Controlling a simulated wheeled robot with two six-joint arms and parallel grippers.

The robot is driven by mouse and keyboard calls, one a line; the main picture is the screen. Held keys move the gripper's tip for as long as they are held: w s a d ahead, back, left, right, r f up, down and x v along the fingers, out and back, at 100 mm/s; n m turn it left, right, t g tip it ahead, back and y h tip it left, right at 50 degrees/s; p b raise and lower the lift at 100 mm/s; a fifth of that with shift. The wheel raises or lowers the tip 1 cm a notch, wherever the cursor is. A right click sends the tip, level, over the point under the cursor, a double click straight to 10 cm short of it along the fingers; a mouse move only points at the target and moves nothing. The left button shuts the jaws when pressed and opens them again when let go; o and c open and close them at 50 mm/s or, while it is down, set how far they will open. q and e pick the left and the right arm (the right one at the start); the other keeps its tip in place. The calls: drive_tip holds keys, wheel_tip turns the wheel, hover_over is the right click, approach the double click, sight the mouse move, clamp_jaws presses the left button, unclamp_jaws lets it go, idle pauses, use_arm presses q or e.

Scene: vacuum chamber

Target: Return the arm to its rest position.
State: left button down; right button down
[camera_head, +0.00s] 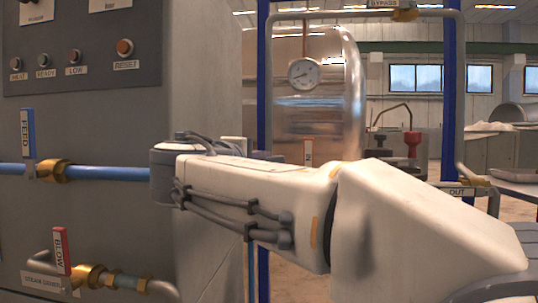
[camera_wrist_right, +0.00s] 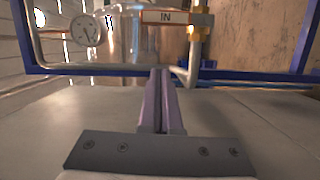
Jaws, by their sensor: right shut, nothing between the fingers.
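My right arm (camera_head: 260,195) reaches in from the right across the middle of the head view, its white links bent and dark cables along the side. The right gripper's fingers cannot be made out there. In the right wrist view my right gripper (camera_wrist_right: 160,76) shows two purple-grey fingers pressed together, with nothing between them. They point toward the tank with the IN label. No left gripper shows in either view.
A grey panel (camera_head: 90,215) stands left with a blue FEED valve (camera_head: 28,133), a red BLOW valve (camera_head: 63,251) and buttons. A shiny tank (camera_head: 330,105) with a gauge (camera_head: 303,73) stands behind the arm in a blue frame (camera_head: 449,90). An OUT valve (camera_head: 458,191) is at right.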

idle(0.3)
drive_tip(key=s+d+f+g+y+p, duration=0.2)
drive_tip(key=s+f+g+p, duration=0.15)
drive_tip(key=f, duration=0.55)
drive_tip(key=s+d+f+g+y+p, duration=0.1)
drive_tip(key=s+d+f+g+p, duration=0.3)
drive_tip(key=f, duration=0.5)
drive_tip(key=s+d+f+m+g+y+p, duration=0.1)
drive_tip(key=s+f+m+g+y+p, duration=0.15)
drive_tip(key=s+f+g, duration=0.65)
drive_tip(key=s+d+f+m+y+p, duration=0.1)
drive_tip(key=s+f+m+y+p, duration=0.2)
drive_tip(key=s, duration=1.2)
wheel_tip(320, 180, up, 38)
drive_tip(key=h+p, duration=0.1)
drive_tip(key=p, duration=3.5)
drive_tip(key=shift+w+m+p, duration=0.15)
drive_tip(key=shift+m+p, duration=0.2)
drive_tip(key=shift+a, duration=0.1)
